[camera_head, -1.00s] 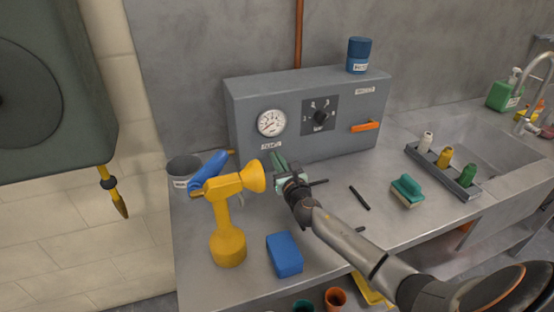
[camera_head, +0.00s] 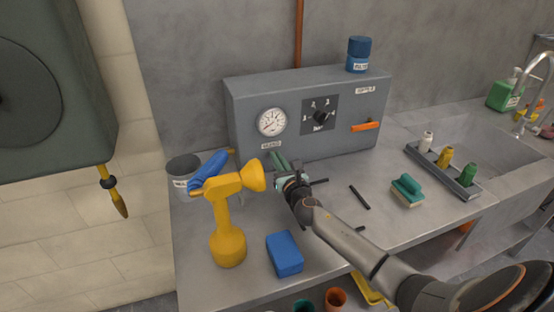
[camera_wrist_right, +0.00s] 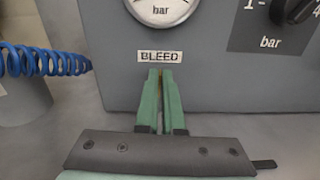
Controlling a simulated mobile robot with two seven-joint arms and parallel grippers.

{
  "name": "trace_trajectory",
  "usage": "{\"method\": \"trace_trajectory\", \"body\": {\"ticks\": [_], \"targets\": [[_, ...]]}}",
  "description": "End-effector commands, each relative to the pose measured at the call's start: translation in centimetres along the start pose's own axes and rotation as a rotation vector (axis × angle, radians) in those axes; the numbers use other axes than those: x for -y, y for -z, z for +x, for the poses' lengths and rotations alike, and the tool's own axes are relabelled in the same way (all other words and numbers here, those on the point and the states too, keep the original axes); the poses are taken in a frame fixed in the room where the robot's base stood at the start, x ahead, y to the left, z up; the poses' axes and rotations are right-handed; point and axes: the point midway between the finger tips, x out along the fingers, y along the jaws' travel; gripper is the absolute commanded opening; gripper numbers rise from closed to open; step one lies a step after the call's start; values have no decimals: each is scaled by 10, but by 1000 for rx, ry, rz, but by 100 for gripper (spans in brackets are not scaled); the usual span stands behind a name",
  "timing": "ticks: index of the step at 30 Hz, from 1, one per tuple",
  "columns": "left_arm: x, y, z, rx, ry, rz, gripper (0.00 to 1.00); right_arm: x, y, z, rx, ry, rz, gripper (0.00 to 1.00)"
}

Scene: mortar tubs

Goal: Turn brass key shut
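A grey panel box (camera_head: 350,88) stands on the metal bench, with a round gauge (camera_head: 271,122) and a BLEED label (camera_wrist_right: 159,57) below it. My right gripper (camera_head: 275,160) reaches the front of the box just under that label. In the right wrist view its two green fingers (camera_wrist_right: 161,85) are close together and point at the panel. A thin brass-coloured strip, which looks like the brass key (camera_wrist_right: 161,90), shows between them. The fingers hide most of it, so its angle cannot be told. My left gripper is not in view.
A yellow horn-shaped tool (camera_head: 228,230) stands close left of my right gripper. A blue block (camera_head: 284,254) lies in front. A grey cup (camera_head: 183,172) and blue coiled hose (camera_wrist_right: 42,62) are at the left. A green-topped brush (camera_head: 408,190) and bottle rack (camera_head: 440,168) are to the right.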

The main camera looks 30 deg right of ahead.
Motion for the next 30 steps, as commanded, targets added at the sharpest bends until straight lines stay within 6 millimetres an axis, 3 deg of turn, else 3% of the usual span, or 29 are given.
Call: {"method": "trace_trajectory", "body": {"ticks": [30], "targets": [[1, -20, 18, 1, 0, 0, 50, 10, 7, 0, -1, 0, 910, 0]]}}
